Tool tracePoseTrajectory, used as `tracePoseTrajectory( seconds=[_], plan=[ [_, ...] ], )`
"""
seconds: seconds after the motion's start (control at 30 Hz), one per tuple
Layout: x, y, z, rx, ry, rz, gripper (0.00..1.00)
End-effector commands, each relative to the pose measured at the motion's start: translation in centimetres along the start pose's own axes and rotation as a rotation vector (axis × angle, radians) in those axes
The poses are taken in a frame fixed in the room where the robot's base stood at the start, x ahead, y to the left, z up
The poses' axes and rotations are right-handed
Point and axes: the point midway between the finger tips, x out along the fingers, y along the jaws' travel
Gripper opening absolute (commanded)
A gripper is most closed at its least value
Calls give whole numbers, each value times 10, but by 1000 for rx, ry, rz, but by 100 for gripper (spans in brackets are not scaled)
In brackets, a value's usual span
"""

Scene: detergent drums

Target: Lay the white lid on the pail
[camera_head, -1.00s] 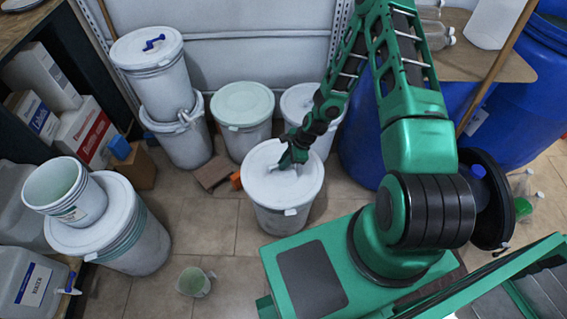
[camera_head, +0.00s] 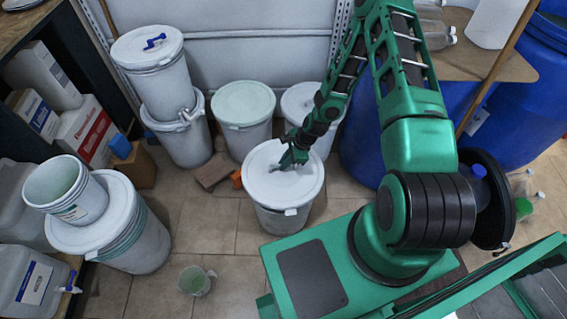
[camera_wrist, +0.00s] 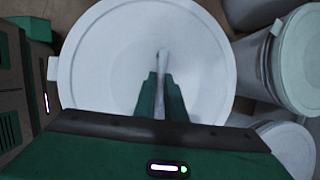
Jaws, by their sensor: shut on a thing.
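The white lid (camera_head: 262,185) lies over the mouth of the white pail (camera_head: 280,218) in front of my base. It looks level and covers the opening, but I cannot tell whether it is fully seated all around. My gripper (camera_head: 291,160) is above the lid, with its fingers pointing down. In the wrist view the lid (camera_wrist: 110,60) fills the middle, and the green fingers (camera_wrist: 161,90) are shut on a thin upright handle (camera_wrist: 162,58) at its centre. The pail is hidden under the lid in the wrist view.
Lidded pails stand behind, one pale green-topped (camera_head: 243,103) and one white (camera_head: 299,100). A brick (camera_head: 213,172) and an orange block (camera_head: 237,178) lie at the left. A small cup (camera_head: 194,281) is on the tiled floor (camera_head: 235,240). Blue drums (camera_head: 515,125) stand right.

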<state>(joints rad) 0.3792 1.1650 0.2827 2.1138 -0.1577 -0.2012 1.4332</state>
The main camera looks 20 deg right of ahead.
Motion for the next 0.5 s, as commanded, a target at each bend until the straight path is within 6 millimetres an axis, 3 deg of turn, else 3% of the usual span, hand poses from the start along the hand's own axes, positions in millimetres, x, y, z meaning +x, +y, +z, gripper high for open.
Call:
tracePoseTrajectory(
  seconds=[0.5],
  plan=[
    [3, 0, -2, 0, 0, 0, 0]
  ],
)
